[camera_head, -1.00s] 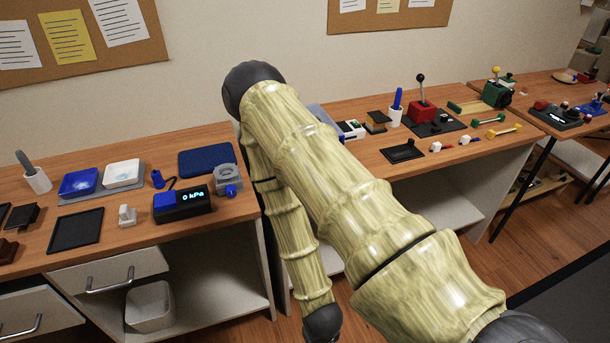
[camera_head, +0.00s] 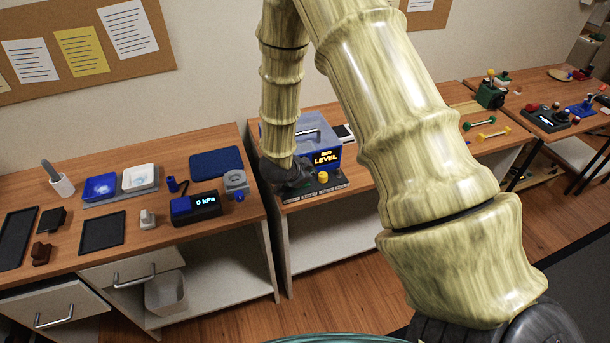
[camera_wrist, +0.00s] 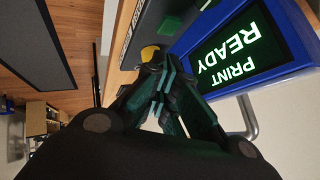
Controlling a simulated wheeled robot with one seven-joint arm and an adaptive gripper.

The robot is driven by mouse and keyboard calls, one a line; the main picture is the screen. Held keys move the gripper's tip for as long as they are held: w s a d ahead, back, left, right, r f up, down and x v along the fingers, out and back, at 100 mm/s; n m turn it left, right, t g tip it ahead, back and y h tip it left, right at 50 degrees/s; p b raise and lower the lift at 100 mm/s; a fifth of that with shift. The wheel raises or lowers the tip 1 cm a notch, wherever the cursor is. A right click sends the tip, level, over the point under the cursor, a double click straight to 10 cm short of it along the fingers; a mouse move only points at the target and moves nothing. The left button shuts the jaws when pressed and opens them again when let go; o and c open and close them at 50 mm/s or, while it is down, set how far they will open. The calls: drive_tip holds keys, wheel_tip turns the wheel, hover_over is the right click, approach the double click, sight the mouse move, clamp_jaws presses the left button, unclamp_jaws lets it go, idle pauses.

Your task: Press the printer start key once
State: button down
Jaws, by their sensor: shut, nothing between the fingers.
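A blue-grey boxed device with a top handle (camera_head: 325,148) stands on the middle bench, its lit front reading "LEVEL" in yellow in the head view. In the wrist view a blue-framed screen (camera_wrist: 240,45) reads "PRINT READY" upside down in pale green. A round yellow key (camera_head: 323,177) sits on the dark base strip in front of the box; a yellow cap also shows in the wrist view (camera_wrist: 148,53). My gripper (camera_wrist: 160,78) is shut and empty, its tips close to the yellow cap. I cannot tell whether they touch. In the head view my dark wrist hides the box's left part.
My arm hides part of the middle bench. Open floor (camera_head: 300,310) lies in front.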

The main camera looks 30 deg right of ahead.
sight(308, 184)
wheel_tip(308, 184, up, 6)
drive_tip(key=w+d+m+p, duration=0.1)
drive_tip(key=w+m, duration=0.1)
drive_tip(key=shift+w+d+m+h, duration=0.2)
drive_tip(key=shift+d+m+h, duration=0.1)
drive_tip(key=shift+d+m, duration=0.1)
drive_tip(key=shift+f, duration=0.15)
drive_tip(key=shift+f+b, duration=3.15)
drive_tip(key=shift+f, duration=1.2)
drive_tip(key=shift+f, duration=0.1)
drive_tip(key=shift+f, duration=0.3)
drive_tip(key=shift+f+b, duration=0.4)
drive_tip(key=shift+r+p, duration=0.7)
drive_tip(key=shift+r, duration=0.15)
